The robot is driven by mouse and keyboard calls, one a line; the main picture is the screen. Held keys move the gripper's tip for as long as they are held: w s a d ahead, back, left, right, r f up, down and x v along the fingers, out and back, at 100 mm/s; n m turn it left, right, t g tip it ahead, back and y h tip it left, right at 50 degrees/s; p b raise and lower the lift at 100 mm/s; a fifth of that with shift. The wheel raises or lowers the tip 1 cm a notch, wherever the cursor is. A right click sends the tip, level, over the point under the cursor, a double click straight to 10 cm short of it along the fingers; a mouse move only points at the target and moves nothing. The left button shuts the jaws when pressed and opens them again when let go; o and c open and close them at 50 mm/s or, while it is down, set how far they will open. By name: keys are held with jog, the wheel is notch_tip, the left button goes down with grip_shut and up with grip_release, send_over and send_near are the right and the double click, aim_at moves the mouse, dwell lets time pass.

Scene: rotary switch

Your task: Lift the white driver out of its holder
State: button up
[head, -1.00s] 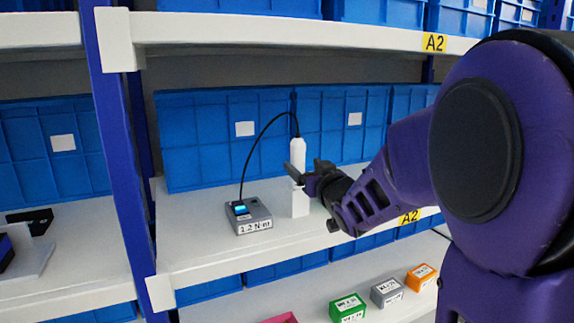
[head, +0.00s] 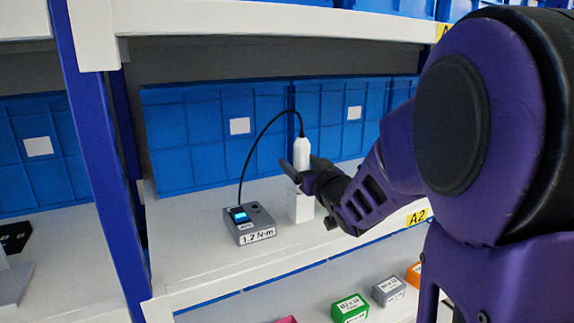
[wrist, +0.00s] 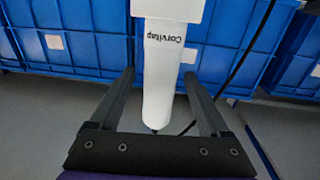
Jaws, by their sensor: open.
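The white driver (head: 301,152) stands upright in its white block holder (head: 300,207) on the middle shelf. A black cable leaves its top and arcs left to a grey control box (head: 249,224) labelled 1.2 N·m. My gripper (head: 302,172) is open at the driver, just above the holder. In the head view the gripper hides the driver's lower part.
Blue bins (head: 200,135) line the back of the shelf. A blue upright post (head: 100,170) stands at the left, and a white shelf (head: 260,30) runs overhead. Green (head: 350,307), grey (head: 391,289) and orange boxes sit on the shelf below. The shelf left of the control box is clear.

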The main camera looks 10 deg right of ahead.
jog(key=shift+s, duration=0.1)
grip_shut()
dwell(0.3)
jog(key=shift+r, duration=0.15)
notch_tip(320, 180, up, 10)
jog(key=shift+f+p, duration=0.1)
jog(key=shift+p, duration=1.1)
jog(key=c, duration=0.6)
grip_release()
grip_shut()
